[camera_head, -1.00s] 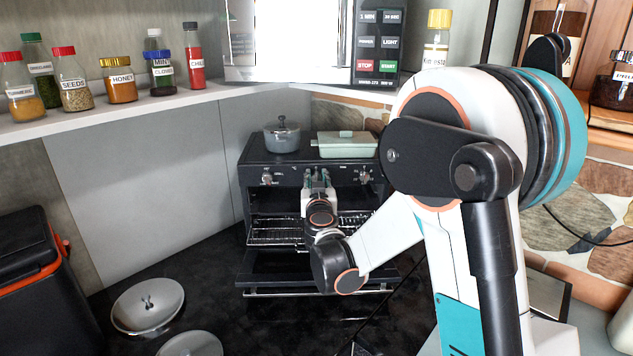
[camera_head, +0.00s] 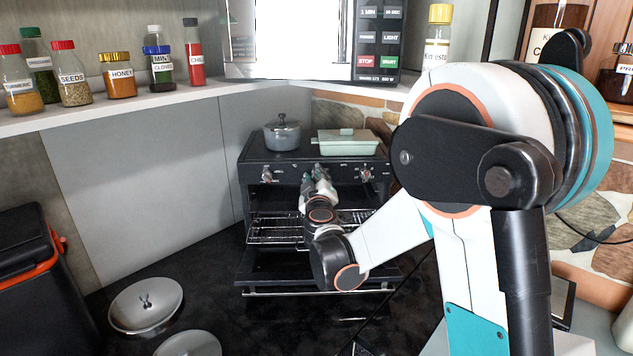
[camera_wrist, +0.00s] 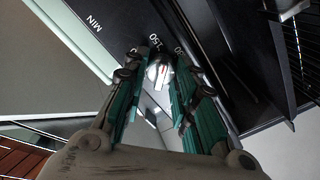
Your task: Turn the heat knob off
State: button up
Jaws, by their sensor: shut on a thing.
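The stove (camera_head: 290,157) stands against the back wall with its oven door down. Its black front panel carries a knob at the left (camera_head: 266,174) and one at the right (camera_head: 366,174). My gripper (camera_head: 316,172) is at the middle of this panel. In the wrist view, its teal fingers (camera_wrist: 158,80) are shut on the heat knob (camera_wrist: 160,73), one on each side of it. In the head view my gripper hides this knob.
A grey pot (camera_head: 282,134) and a pale green lidded dish (camera_head: 347,142) stand on the stove top. The open oven door (camera_head: 315,280) juts out below my wrist. A wire rack (camera_head: 275,230) shows in the oven. Spice jars line the shelf at the left.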

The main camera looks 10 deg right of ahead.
jog(key=n+b, duration=0.1)
jog(key=n, duration=0.6)
jog(key=shift+f, duration=0.15)
jog(key=n, duration=0.6)
jog(key=shift+n+b, duration=0.4)
jog(key=n, duration=0.7)
jog(key=shift+f, duration=0.15)
jog(key=n, duration=0.6)
jog(key=shift+s+d+n+b, duration=0.1)
jog(key=shift+n+b, duration=0.3)
jog(key=o, duration=1.1)
jog(key=shift+c, duration=0.2)
jog(key=s+a, duration=0.2)
jog(key=s, duration=0.9)
jog(key=shift+s+a, duration=0.2)
jog(key=shift+s, duration=0.15)
